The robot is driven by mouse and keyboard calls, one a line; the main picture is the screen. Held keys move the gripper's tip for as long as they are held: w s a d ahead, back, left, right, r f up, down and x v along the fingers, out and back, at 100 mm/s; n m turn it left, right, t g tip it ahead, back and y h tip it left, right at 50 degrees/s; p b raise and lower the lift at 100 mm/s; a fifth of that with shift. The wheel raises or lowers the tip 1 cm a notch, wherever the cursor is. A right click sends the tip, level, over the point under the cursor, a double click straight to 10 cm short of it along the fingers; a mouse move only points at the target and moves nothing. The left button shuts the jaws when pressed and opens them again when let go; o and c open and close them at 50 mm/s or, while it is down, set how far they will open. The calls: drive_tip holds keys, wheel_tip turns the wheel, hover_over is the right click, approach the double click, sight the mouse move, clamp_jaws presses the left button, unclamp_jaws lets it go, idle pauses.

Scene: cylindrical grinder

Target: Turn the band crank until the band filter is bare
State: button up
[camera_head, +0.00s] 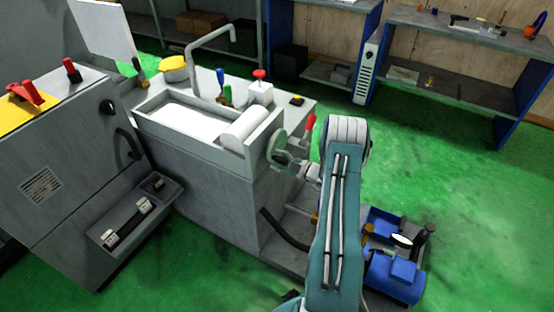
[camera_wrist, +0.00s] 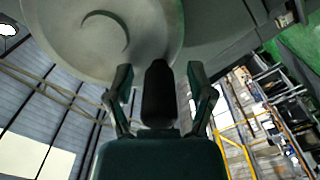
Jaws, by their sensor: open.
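The band filter (camera_head: 150,121) is a grey open trough on the machine. A white sheet (camera_head: 190,120) lies along its bed, and a white roll (camera_head: 245,124) sits at its right end. The band crank (camera_head: 279,143) is a round grey disc on the trough's right end. In the wrist view the disc (camera_wrist: 75,40) fills the upper left, and a dark upright handle (camera_wrist: 158,95) stands in front of it. My gripper (camera_head: 283,158) is at the disc's lower right. In the wrist view my gripper (camera_wrist: 160,75) is open, with one finger on each side of the handle; I cannot tell whether they touch it.
A red-handled part (camera_head: 309,124) is just right of the crank. A blue unit (camera_head: 397,275) stands on the floor beyond my arm. A bent grey pipe (camera_head: 212,45) rises behind the trough. Shelves (camera_head: 470,40) line the back wall. The green floor at right is clear.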

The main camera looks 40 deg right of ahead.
drive_tip(key=shift+w+a, duration=0.1)
drive_tip(key=shift+w, duration=0.05)
clamp_jaws()
drive_tip(key=shift+f+n, duration=0.1)
drive_tip(key=shift+n, duration=0.2)
